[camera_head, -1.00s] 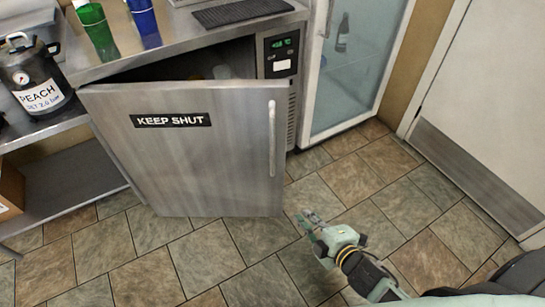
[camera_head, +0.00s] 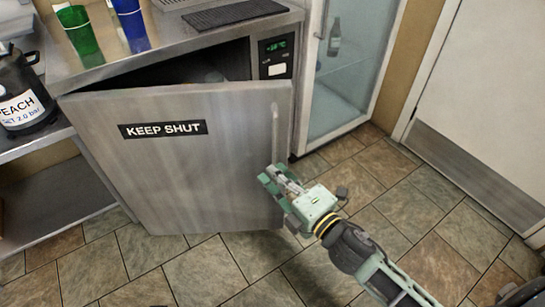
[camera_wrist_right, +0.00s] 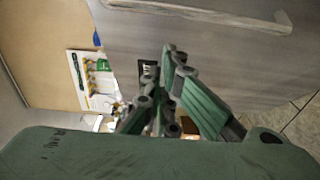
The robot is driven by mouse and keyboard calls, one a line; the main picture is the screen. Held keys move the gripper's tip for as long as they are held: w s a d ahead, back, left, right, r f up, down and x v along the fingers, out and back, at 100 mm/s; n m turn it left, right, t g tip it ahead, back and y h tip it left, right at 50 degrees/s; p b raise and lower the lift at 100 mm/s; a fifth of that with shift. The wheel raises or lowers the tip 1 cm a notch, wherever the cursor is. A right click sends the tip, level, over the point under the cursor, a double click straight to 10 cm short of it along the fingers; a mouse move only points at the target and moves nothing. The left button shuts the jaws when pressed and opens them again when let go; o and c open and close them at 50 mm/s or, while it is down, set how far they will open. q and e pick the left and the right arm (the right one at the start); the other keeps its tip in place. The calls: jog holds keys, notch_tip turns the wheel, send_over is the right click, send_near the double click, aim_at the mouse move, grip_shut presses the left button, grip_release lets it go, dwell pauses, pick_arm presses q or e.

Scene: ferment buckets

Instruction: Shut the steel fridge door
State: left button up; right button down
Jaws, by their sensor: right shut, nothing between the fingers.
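The steel fridge door (camera_head: 185,175) stands ajar, hinged at its left, with a dark gap along its top and right side. It bears a black "KEEP SHUT" label (camera_head: 163,129) and a vertical bar handle (camera_head: 275,135) near its right edge. My right gripper (camera_head: 268,178) is shut and empty, in front of the door's right edge, just below the handle. I cannot tell whether it touches the door. In the right wrist view the shut fingers (camera_wrist_right: 165,85) point toward the door face (camera_wrist_right: 200,60), and the handle (camera_wrist_right: 225,18) crosses the top. My left gripper is out of view.
The steel counter top (camera_head: 165,50) holds a green cup (camera_head: 78,32) and a blue cup (camera_head: 131,22). A glass-door cooler (camera_head: 345,75) stands right of the fridge. A "PEACH" bucket (camera_head: 22,95) sits on a shelf at left. The tiled floor (camera_head: 410,215) is clear.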

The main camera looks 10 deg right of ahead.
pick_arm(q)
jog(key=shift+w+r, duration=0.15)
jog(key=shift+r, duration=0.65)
pick_arm(e)
jog(key=w, duration=0.5)
jog(key=shift+w+d, duration=0.3)
jog(key=shift+w, duration=0.05)
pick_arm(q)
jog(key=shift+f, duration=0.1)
pick_arm(e)
jog(key=shift+w, duration=0.1)
